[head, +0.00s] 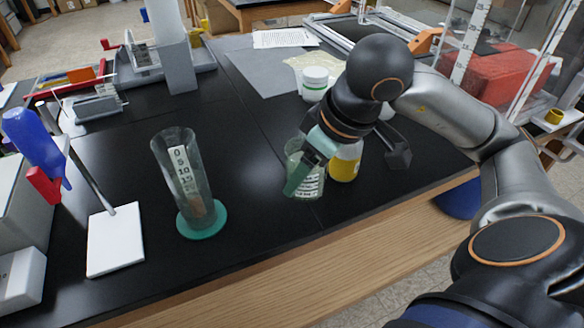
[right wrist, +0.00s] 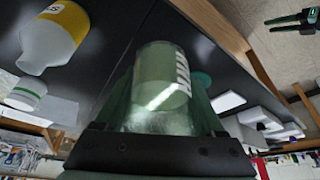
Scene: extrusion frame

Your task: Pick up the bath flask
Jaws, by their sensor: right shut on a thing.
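The bath flask (head: 309,184) looks to be the clear, greenish glass vessel with white printed markings near the table's front edge. It also shows in the right wrist view (right wrist: 160,88), upright between the fingers. My right gripper (head: 297,180) is shut on it, with a green finger across its near left side. The arm and finger hide part of the flask. I cannot tell whether its base touches the table. In the right wrist view, a dark gripper with teal parts (right wrist: 290,20) at the top right seems to be my left one.
A yellow-labelled bottle (head: 345,160) stands close on the flask's right. A white jar with a green band (head: 314,84) stands behind. A tall glass cylinder on a teal base (head: 201,221) and a white-based stand (head: 115,240) are left. Black tabletop between cylinder and flask is clear.

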